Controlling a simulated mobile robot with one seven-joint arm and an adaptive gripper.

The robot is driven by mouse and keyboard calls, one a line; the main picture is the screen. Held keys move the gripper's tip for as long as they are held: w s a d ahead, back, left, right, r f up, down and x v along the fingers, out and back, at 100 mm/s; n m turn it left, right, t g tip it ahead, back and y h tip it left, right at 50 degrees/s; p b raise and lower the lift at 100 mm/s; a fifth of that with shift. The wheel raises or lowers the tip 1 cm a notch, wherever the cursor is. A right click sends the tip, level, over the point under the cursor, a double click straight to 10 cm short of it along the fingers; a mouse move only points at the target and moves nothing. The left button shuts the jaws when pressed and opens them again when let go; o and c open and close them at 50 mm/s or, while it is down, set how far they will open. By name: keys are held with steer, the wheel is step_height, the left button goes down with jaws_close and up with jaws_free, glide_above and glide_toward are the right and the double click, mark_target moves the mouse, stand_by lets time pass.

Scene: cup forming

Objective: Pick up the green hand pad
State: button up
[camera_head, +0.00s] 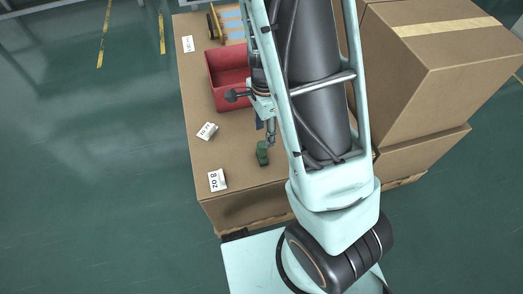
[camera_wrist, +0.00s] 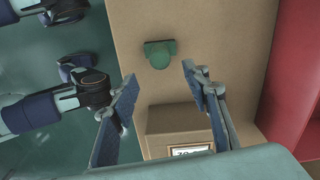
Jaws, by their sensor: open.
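The green hand pad (camera_head: 262,153) lies on the brown cardboard surface near its front edge in the head view. In the wrist view the green hand pad (camera_wrist: 160,53) sits at the upper middle, a flat base with a raised part. My gripper (camera_wrist: 159,78) is open, with blue-grey fingers spread wide. The pad shows beyond the fingertips, roughly centred between them, and nothing is held. In the head view my gripper (camera_head: 266,131) is just behind the pad, partly hidden by my arm.
A red bin (camera_head: 226,76) stands behind on the cardboard. White labels lie at the left, one reading 8 oz (camera_head: 217,180), another (camera_head: 207,131) further back. Large cardboard boxes (camera_head: 440,60) rise at the right. A brown labelled box (camera_wrist: 176,128) shows between my fingers.

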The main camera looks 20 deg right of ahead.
mark_target(263, 144)
steer(key=f+b, duration=0.1)
steer(key=f, duration=0.2)
steer(key=f+b, duration=0.1)
steer(key=f, duration=0.2)
steer(key=f+b, duration=0.2)
steer(key=f, duration=0.1)
steer(key=shift+a+f, duration=0.15)
steer(key=shift+a, duration=0.1)
jaws_close()
